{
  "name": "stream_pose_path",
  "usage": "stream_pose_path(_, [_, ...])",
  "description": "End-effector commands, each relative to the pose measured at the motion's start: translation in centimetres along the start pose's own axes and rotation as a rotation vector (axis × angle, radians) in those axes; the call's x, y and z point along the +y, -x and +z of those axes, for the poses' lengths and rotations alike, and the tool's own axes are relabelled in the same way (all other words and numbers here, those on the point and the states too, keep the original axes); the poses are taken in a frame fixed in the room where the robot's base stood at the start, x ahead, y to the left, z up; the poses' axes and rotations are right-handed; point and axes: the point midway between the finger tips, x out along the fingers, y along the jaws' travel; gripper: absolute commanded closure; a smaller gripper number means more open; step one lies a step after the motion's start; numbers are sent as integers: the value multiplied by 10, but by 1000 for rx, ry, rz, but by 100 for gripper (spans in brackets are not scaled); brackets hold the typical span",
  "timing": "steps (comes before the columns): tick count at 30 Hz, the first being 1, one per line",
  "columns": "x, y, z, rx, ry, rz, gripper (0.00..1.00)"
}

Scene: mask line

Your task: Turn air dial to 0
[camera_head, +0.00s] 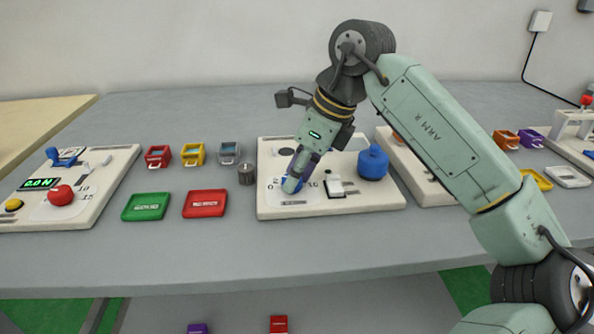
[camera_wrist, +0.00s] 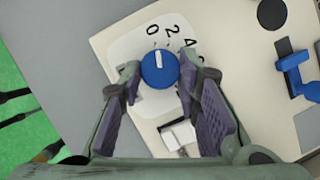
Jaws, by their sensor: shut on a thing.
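The air dial is a round blue knob (camera_wrist: 160,72) with a white pointer mark, set on a white scale plate (camera_wrist: 128,45) showing 0, 2 and 4. In the wrist view the pointer faces up, towards the 0 or just beside it. My gripper (camera_wrist: 160,74) has its two purple-padded fingers closed on the knob from left and right. In the head view my gripper (camera_head: 291,186) reaches down onto the dial on the middle white panel (camera_head: 325,205) and hides most of it.
Another panel (camera_head: 92,213) stands far left.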

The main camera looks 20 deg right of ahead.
Motion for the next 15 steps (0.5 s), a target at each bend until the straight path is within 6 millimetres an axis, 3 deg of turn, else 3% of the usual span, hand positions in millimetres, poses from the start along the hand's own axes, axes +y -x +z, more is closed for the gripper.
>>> stream_pose_path(15, [-2, 0, 1, -3, 84, 31, 98])
